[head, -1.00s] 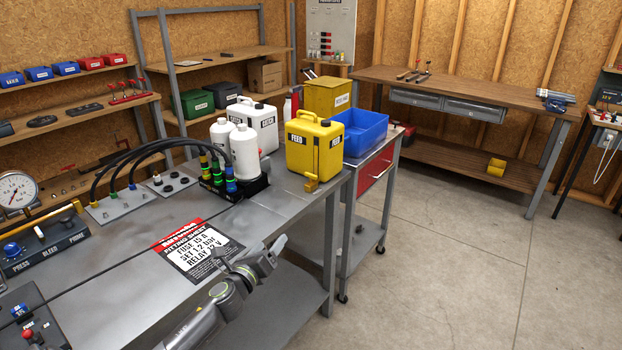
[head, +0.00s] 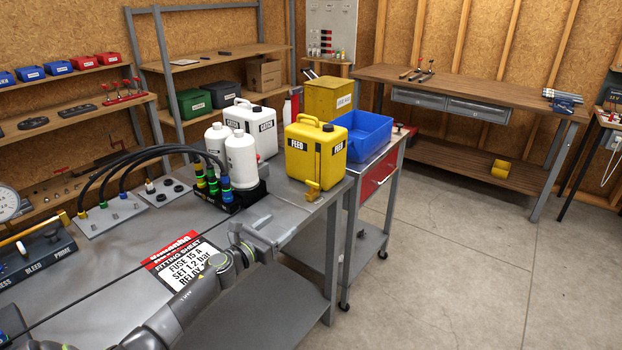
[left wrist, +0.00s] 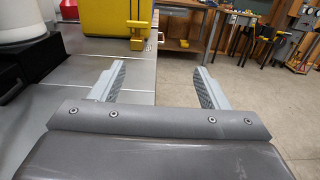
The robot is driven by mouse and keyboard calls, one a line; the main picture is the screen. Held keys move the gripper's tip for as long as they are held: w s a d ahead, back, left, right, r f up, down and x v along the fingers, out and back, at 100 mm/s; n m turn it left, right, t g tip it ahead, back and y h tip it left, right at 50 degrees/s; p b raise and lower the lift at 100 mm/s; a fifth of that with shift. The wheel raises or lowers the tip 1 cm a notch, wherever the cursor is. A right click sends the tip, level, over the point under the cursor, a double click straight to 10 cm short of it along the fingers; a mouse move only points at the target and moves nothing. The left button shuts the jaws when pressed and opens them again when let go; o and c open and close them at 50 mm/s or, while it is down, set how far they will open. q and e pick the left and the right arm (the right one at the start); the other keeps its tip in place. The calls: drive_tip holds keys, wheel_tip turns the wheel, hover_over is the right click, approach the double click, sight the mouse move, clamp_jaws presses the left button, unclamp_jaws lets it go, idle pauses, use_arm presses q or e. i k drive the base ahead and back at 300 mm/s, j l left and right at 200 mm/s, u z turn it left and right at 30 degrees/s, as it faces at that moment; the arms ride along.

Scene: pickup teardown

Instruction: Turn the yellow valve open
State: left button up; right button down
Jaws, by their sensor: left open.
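The yellow FEED can (head: 314,150) stands on the grey bench near its right end. The yellow valve (head: 313,190), a small tap with a lever, sits low on the can's near side at the bench edge. It also shows in the left wrist view (left wrist: 137,35), ahead of my fingers. My left gripper (head: 278,226) is over the bench, nearer than the valve and apart from it. In the left wrist view its two fingers (left wrist: 158,82) are spread with nothing between them. My right gripper is out of view.
White bottles (head: 241,160), a white CATCH can (head: 256,128) and a black hose block (head: 238,197) stand left of the yellow can. A blue bin (head: 364,137) is on the cart to the right. A printed sheet (head: 180,262) lies on the bench.

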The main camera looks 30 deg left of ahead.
sight(312, 185)
drive_tip(key=i+j, duration=0.25)
drive_tip(key=i, duration=0.15)
drive_tip(key=i+j, duration=0.3)
drive_tip(key=i+z, duration=0.05)
